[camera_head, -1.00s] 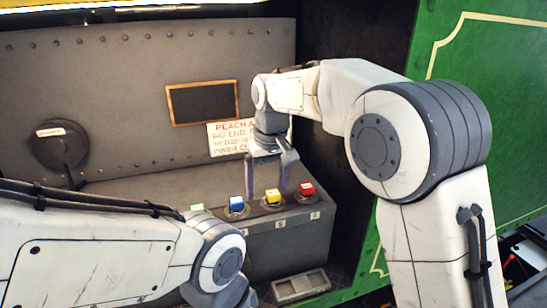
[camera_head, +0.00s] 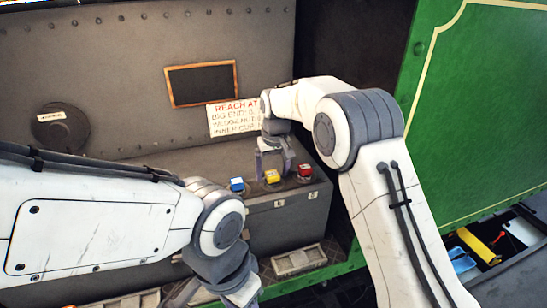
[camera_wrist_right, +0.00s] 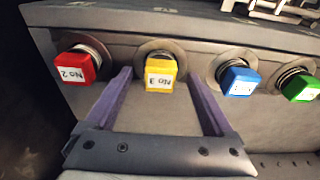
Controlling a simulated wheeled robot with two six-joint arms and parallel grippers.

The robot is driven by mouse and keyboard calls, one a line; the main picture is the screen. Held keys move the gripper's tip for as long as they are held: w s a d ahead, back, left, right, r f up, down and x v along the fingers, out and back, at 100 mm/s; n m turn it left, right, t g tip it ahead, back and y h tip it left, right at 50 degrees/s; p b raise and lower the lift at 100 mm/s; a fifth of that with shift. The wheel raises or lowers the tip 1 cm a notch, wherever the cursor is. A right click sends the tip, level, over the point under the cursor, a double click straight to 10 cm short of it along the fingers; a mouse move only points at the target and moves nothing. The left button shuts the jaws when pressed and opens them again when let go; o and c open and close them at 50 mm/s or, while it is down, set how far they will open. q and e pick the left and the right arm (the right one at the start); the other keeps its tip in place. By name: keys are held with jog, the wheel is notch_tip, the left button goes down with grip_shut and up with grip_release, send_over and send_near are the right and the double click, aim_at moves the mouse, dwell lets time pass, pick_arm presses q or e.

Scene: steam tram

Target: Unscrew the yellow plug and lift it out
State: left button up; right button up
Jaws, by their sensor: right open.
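The yellow plug (camera_head: 272,177) sits in a round collar on the grey box, between a blue plug (camera_head: 237,184) and a red plug (camera_head: 305,170). My right gripper (camera_head: 275,172) is open and empty at the yellow plug. In the right wrist view the yellow plug (camera_wrist_right: 160,73) shows between the two purple-grey fingers (camera_wrist_right: 160,78), with a visible gap on each side; its label appears upside down. My left arm's end (camera_head: 225,270) is low in the head view, cut by the bottom edge; its jaw state is unclear.
A green plug (camera_wrist_right: 300,87) shows beyond the blue one in the right wrist view; my left arm hides it in the head view. A paper sign (camera_head: 234,117) and framed dark panel (camera_head: 201,84) are behind. A slatted grey tray (camera_head: 298,260) lies below the box.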

jog(key=shift+f, duration=0.6)
grip_shut()
jog(key=shift+r+n+p, duration=0.15)
jog(key=shift+n+p, duration=0.4)
jog(key=shift+n, duration=0.45)
jog(key=shift+w+n+y, duration=0.1)
jog(key=shift+n+y, duration=0.2)
jog(key=shift+n, duration=0.7)
jog(key=shift+n+g+p, duration=0.3)
jog(key=shift+n+p, duration=0.3)
jog(key=shift+n, duration=1.4)
